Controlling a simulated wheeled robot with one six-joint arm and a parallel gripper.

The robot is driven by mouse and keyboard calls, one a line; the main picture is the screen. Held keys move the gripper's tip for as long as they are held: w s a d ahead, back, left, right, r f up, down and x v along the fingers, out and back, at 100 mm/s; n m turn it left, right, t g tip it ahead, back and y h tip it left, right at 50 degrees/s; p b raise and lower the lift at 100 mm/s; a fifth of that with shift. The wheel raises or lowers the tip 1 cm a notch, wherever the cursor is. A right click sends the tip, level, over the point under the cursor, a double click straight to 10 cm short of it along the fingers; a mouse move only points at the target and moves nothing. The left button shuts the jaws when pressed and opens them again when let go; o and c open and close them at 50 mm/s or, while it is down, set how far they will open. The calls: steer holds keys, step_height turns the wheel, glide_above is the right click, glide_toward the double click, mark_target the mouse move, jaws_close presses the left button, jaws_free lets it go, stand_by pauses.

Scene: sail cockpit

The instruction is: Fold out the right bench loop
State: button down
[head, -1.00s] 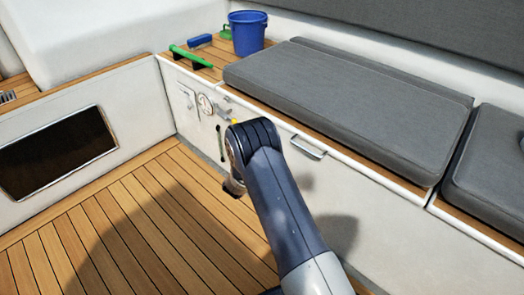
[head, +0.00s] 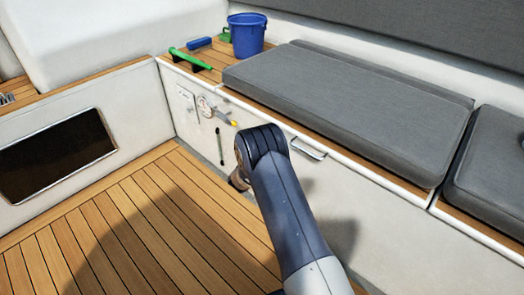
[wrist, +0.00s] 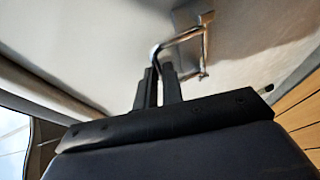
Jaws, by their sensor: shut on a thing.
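A metal loop (wrist: 182,38) stands out from the pale bench front in the wrist view. My gripper (wrist: 158,72) is shut on the loop near its bent corner, with one black finger on each side of the bar. The rest of the loop runs up and right to its mounts on the panel. In the head view a metal loop (head: 308,148) shows on the bench front, just right of my arm's bend. My gripper's fingers are hidden behind my arm there, so I cannot tell from that view where they touch.
Grey cushions (head: 345,105) lie on the bench top. A blue bucket (head: 247,36), a green-handled tool (head: 190,60) and a blue block (head: 199,43) are at its far end. A valve with a yellow tip (head: 234,124) projects from the panel. The plank floor (head: 130,220) is clear.

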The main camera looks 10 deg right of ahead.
steer(key=shift+f+b, duration=0.15)
steer(key=shift+b, duration=0.15)
steer(key=s+a+f+n+t+b, duration=0.1)
steer(key=f+n+t+b, duration=0.1)
steer(key=t, duration=0.4)
steer(key=s+a+f+n+t+h+b, duration=0.1)
steer(key=a+f+n+t+b, duration=0.1)
steer(key=n+t, duration=0.4)
steer(key=shift+s+a+f+n+t+b, duration=0.2)
steer(key=shift+f+n+t+b, duration=0.2)
steer(key=shift+f+n+b, duration=0.4)
steer(key=shift+r, duration=0.15)
steer(key=c, duration=1.6)
jaws_free()
steer(key=shift+o, duration=0.2)
